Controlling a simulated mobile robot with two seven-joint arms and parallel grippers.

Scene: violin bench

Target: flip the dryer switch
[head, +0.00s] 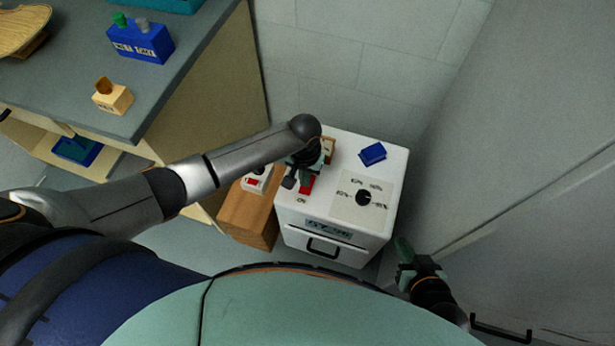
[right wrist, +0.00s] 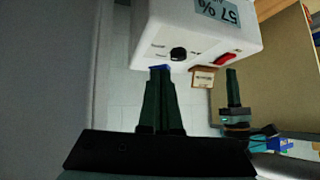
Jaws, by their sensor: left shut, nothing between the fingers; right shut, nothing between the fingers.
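The white dryer (head: 375,220) stands against the wall, with a dial (head: 363,198) and a small display on it. Its red switch (head: 307,184) is partly covered by my left gripper (head: 298,182), which is shut and over it from above. In the right wrist view the dryer (right wrist: 160,25) shows its red switch (right wrist: 228,58), with the shut left gripper (right wrist: 232,75) close to it; contact cannot be told. My right gripper (head: 402,246) is shut and empty, beside the dryer's right front corner. Its fingers (right wrist: 160,72) also show in the right wrist view.
A blue object (head: 373,153) lies on the dryer top. A wooden block (head: 248,215) stands left of the dryer, with a small white and red item (head: 256,180) above it. The workbench (head: 200,70) is at the upper left, holding a blue box (head: 140,40).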

